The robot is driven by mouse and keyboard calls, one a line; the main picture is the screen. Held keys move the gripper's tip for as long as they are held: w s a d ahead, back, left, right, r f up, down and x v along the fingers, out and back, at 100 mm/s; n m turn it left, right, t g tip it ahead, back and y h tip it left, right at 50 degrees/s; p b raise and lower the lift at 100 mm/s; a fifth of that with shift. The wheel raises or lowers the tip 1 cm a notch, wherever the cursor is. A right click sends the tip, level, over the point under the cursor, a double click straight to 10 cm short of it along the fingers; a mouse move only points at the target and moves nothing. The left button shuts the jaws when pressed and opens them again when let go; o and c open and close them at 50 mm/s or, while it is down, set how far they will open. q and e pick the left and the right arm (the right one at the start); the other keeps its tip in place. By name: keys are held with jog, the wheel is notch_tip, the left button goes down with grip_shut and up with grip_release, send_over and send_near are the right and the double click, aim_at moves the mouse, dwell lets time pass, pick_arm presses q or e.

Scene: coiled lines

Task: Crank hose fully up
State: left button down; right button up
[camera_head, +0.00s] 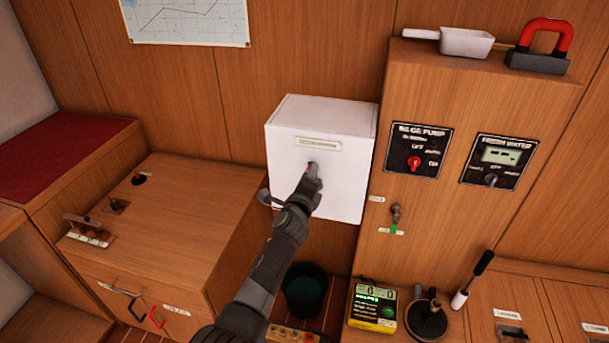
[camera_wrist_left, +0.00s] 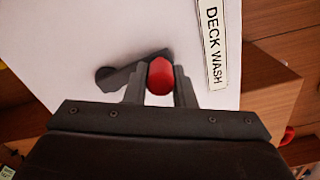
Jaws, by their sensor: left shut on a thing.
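A white box (camera_head: 345,195) hangs on the wood wall, with a label on its front. In the left wrist view that label (camera_wrist_left: 212,40) reads "DECK WASH". A dark crank arm (camera_wrist_left: 125,75) lies against the box's front face and ends in a red knob (camera_wrist_left: 160,76). My left gripper (camera_head: 312,174) is shut on the red knob, one finger on each side of it. In the head view my gripper and arm hide most of the crank. A dark rounded piece (camera_head: 265,197) shows at the box's lower left; I cannot tell if it is the hose. My right gripper is not seen.
A wood cabinet (camera_head: 470,110) with bilge pump and water panels stands close on the right. A dark bucket (camera_head: 305,290) is below the box. A yellow-green meter (camera_head: 374,305) stands lower right. A wooden counter (camera_head: 165,215) is at left.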

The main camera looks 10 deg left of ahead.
pick_arm(q)
jog(key=shift+d+r+m, duration=0.35)
jog(key=shift+d+m, duration=0.1)
jog(key=shift+m, duration=0.15)
jog(key=c, duration=1.6)
grip_release()
jog(key=shift+d, duration=0.1)
jog(key=o, duration=0.4)
jog(key=shift+f, duration=0.1)
jog(key=shift+f, duration=0.1)
